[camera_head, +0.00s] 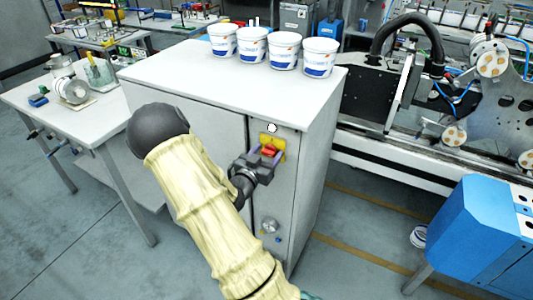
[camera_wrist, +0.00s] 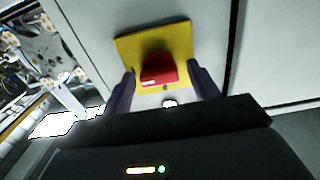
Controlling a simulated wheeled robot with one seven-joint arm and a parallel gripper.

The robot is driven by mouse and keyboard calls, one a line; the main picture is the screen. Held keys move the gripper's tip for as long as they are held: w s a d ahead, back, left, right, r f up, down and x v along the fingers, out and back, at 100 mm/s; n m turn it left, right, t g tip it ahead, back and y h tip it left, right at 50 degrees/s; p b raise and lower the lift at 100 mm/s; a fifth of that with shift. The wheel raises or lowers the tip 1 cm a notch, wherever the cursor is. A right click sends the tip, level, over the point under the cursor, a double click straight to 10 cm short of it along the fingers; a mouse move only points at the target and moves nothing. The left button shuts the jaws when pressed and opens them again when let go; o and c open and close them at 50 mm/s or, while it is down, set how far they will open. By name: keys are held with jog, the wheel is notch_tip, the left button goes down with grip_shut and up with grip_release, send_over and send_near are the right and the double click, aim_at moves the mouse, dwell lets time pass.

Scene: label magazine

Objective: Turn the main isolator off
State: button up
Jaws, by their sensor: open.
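The main isolator is a red handle (camera_head: 269,150) on a yellow plate (camera_head: 277,141), mounted high on the front of a grey cabinet (camera_head: 285,185). In the wrist view the red handle (camera_wrist: 158,69) sits in front of the yellow plate (camera_wrist: 128,48). My gripper (camera_head: 264,156) is at the handle. In the wrist view my gripper (camera_wrist: 162,84) is open, with one finger on either side of the red handle. I cannot tell whether either finger touches it. The handle's lower part and its pointing direction are hard to make out.
Several white tubs (camera_head: 252,45) stand on the cabinet top. A round silver fitting (camera_head: 270,225) is lower on the cabinet front. A table (camera_head: 100,122) stands left, a blue machine (camera_head: 478,235) right. Grey floor (camera_head: 340,275) lies open between cabinet and blue machine.

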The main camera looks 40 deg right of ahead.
jog(key=c, duration=1)
jog(key=shift+n, duration=0.5)
jog(key=n+p, duration=0.1)
jog(key=n, duration=0.2)
jog(key=shift+w+a+n+p, duration=0.1)
jog(key=shift+n+p, duration=0.2)
jog(key=shift+p, duration=0.05)
jog(key=n+p, duration=0.1)
jog(key=n, duration=0.3)
jog(key=shift+n+p, duration=0.3)
jog(key=n+p, duration=0.1)
jog(key=n, duration=0.3)
jog(key=shift+w+f+n, duration=0.1)
jog(key=shift+n, duration=0.2)
jog(key=n+p, duration=0.1)
jog(key=n, duration=0.3)
jog(key=shift+f, duration=0.15)
jog(key=shift+n, duration=0.3)
